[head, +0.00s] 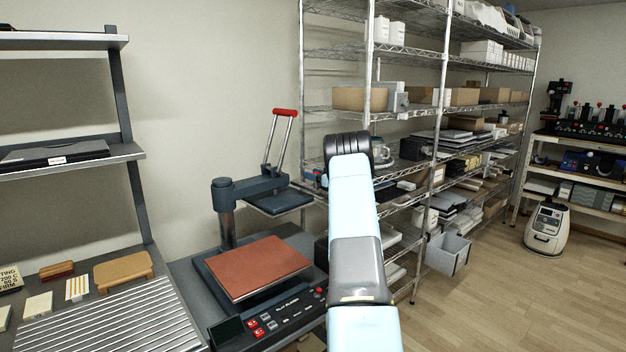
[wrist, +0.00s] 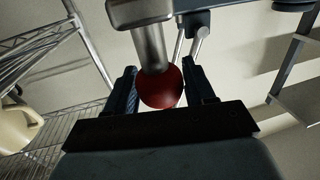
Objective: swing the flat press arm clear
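The press has a blue-grey swing arm (head: 254,187) on a post at the left, with its flat plate (head: 280,201) above and right of a brown platen. A red-topped handle (head: 285,112) on two metal rods rises from the arm. In the wrist view, a red ball knob (wrist: 160,88) on a grey stem (wrist: 150,48) sits between the fingers of my gripper (wrist: 161,75). Both fingers lie close beside the knob; I cannot tell whether they press on it. My gripper and the knob are hidden behind my own arm in the head view.
The brown platen (head: 257,267) lies open below the swing arm, behind a control panel (head: 283,314). A wire shelf with boxes (head: 361,99) stands close on the right. A slatted surface (head: 110,317) and a wooden stand (head: 123,270) are at the left.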

